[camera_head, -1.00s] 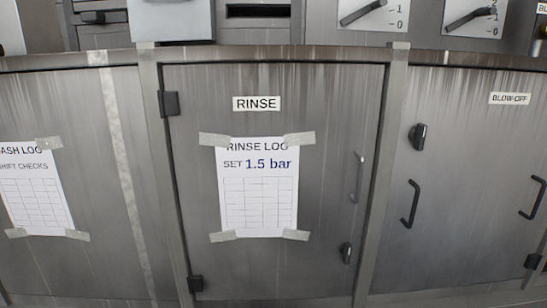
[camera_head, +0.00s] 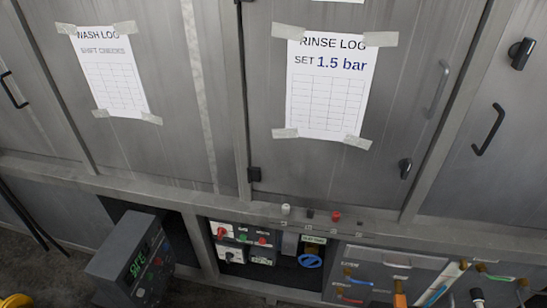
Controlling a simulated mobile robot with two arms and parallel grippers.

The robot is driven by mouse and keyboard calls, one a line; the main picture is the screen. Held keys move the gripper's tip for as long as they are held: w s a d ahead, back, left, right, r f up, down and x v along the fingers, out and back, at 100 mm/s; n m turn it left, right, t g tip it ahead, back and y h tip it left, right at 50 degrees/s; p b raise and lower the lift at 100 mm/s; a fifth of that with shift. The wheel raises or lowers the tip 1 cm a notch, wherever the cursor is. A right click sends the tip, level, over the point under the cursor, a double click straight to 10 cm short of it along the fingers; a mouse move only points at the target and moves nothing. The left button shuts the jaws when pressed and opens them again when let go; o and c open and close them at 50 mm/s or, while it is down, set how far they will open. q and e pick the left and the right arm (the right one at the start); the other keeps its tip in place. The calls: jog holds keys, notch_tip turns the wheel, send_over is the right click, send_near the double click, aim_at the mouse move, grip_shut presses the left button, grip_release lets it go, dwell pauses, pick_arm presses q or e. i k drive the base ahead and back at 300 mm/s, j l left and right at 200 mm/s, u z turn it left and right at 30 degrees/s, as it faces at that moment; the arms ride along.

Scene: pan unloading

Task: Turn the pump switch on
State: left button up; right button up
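Below the cabinet doors, a recessed control panel (camera_head: 243,244) shows low in the middle of the picture. At its left are two switches, an upper switch (camera_head: 222,232) with a red part and a lower switch (camera_head: 229,256). Small green and red buttons sit to their right. The panel's labels are too small to read, so I cannot tell which control is the pump switch or how it is set. Neither of my grippers is in view.
A grey box (camera_head: 131,257) with a green display stands in front of the recess at left. A blue handwheel (camera_head: 310,261) is right of the panel. Coloured valve handles fill the lower right. A "RINSE LOG" sheet (camera_head: 330,88) reads "SET 1.5 bar".

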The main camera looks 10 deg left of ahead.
aim_at(221, 231)
jog(key=u, duration=0.7)
jog(key=j+z, duration=0.15)
jog(key=k+j, duration=0.05)
jog(key=j, duration=0.05)
